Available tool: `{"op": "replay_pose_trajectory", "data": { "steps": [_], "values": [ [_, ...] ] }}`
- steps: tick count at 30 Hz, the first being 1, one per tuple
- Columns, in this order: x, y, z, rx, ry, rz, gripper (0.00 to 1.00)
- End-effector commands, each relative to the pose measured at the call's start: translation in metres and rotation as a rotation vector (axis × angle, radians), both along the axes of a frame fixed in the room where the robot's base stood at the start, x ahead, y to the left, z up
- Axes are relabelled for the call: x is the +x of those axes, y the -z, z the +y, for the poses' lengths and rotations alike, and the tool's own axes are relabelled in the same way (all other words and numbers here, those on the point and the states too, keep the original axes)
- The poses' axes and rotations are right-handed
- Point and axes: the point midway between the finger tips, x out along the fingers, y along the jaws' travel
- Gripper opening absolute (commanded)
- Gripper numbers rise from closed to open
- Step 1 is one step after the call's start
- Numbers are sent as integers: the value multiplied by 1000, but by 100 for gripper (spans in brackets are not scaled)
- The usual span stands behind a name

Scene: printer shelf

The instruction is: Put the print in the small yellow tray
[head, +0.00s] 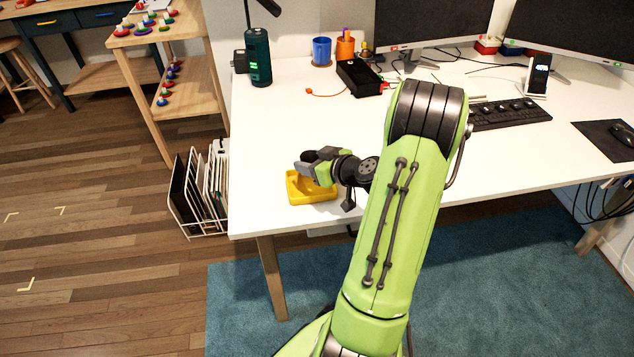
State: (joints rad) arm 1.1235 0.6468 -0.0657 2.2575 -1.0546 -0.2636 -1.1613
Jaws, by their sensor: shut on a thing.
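The small yellow tray (296,194) lies on the white desk near its front left corner. My gripper (309,161) is directly above the tray and covers part of its far side. It is shut on a small dark thing (309,155), which looks like the print; the fingers hide most of it. I cannot tell whether the print touches the tray floor.
The white desk (280,130) is clear around the tray. A dark green cylinder (258,58), blue cup (321,51), orange cup (345,48) and black box (359,78) stand farther back. A wire file rack (204,190) stands on the floor left of the desk.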

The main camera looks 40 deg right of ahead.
Motion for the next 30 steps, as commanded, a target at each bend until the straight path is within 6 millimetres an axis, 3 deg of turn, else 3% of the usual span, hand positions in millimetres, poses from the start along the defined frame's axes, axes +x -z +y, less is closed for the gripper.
{"op": "replay_pose_trajectory", "data": {
  "steps": [1, 10, 21, 22, 26, 30],
  "values": [
    [0, 14, 0, 4, 0, 1, 22],
    [0, 58, 0, 2, 0, 0, 22],
    [0, 61, 0, -1, -2, -2, 22],
    [0, 61, 0, -1, -2, -1, 54],
    [0, 60, 0, -1, -2, -1, 74],
    [0, 60, 0, -1, -2, -1, 77]
  ]
}}
